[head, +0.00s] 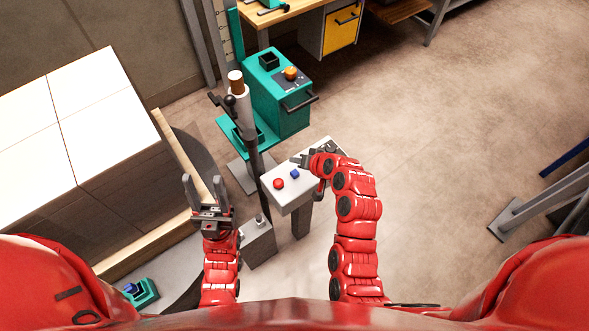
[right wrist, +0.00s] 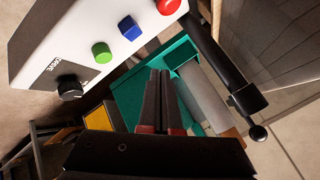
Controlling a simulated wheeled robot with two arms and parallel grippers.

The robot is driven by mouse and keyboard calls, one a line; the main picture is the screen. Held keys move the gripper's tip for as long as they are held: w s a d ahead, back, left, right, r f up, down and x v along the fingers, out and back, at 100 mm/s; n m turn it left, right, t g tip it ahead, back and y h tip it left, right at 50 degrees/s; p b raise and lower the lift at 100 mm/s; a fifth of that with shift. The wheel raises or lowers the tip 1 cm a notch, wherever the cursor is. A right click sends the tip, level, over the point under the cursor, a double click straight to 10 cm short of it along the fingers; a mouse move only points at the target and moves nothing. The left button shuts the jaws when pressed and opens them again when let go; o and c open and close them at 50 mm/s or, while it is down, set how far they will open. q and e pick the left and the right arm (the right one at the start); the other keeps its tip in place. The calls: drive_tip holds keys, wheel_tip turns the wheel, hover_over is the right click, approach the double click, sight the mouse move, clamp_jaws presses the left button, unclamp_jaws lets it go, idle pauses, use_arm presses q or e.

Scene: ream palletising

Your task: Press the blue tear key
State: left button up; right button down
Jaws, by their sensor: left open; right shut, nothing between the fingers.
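The blue tear key (head: 294,174) is a small blue square button on a white control box (head: 290,196). It also shows in the right wrist view (right wrist: 129,27), between a red round button (right wrist: 169,5) and a green button (right wrist: 102,51). My right gripper (head: 297,160) is shut and empty, over the box's far edge, just beyond the blue key in the head view. Its fingers (right wrist: 158,75) point past the buttons in the right wrist view; I see no contact with the key. My left gripper (head: 204,186) is open and empty, left of the box.
A black knob (right wrist: 69,88) sits on the same panel. A grey post (head: 240,105) with a black handle stands behind the box, near a teal cabinet (head: 290,112). A large white-topped stack (head: 90,115) fills the left. The floor to the right is mostly open.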

drive_tip(key=shift+r, duration=0.65)
drive_tip(key=s+d+r+n+h+b, duration=0.1)
drive_tip(key=s+d+r+n+b, duration=0.2)
drive_tip(key=s+d+n+b, duration=0.1)
drive_tip(key=s+n+b, duration=0.1)
drive_tip(key=s+n, duration=0.1)
drive_tip(key=n, duration=0.1)
drive_tip(key=shift+d+r+n, duration=0.3)
drive_tip(key=shift+d+n, duration=0.05)
drive_tip(key=shift+n, duration=0.05)
drive_tip(key=shift+w+f+b, duration=0.1)
drive_tip(key=shift+b, duration=0.2)
